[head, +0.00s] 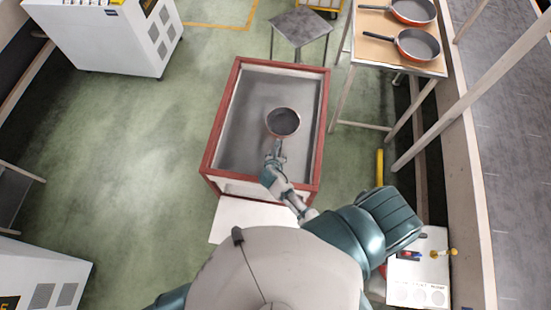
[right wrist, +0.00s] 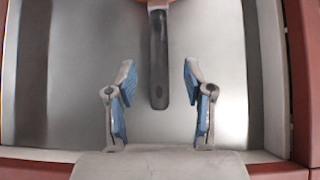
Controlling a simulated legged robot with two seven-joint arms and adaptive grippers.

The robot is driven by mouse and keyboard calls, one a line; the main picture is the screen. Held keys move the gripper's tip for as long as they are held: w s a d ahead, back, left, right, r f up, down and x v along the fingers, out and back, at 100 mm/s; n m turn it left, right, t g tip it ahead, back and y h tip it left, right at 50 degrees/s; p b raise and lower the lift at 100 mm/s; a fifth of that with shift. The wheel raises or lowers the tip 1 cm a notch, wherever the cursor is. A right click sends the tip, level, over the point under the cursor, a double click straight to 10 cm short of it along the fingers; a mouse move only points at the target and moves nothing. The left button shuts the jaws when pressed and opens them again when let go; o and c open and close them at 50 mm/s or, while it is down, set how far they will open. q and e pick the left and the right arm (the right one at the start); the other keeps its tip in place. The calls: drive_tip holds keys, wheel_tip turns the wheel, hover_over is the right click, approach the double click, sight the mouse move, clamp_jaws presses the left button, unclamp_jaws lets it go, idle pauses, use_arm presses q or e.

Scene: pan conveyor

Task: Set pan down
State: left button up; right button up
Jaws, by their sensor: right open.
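A pan (head: 283,121) with a dark inside and an orange rim rests on the grey surface of a red-framed table (head: 322,130), right of its middle. Its dark handle (right wrist: 158,60) points toward me. My right gripper (head: 276,152) is at the handle end of the pan. In the right wrist view my right gripper (right wrist: 157,68) is open, with one blue-padded finger on each side of the handle's end and gaps on both sides. Most of the pan's bowl is out of that view. My left gripper is not in view.
Two more pans (head: 418,45) (head: 412,10) sit on a side table (head: 372,52) at the upper right. A grey stool (head: 301,25) stands behind the red frame. A white cabinet (head: 110,38) is at the upper left. The green floor (head: 130,150) on the left is clear.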

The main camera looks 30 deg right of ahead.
drive_tip(key=v, duration=0.6)
idle(0.4)
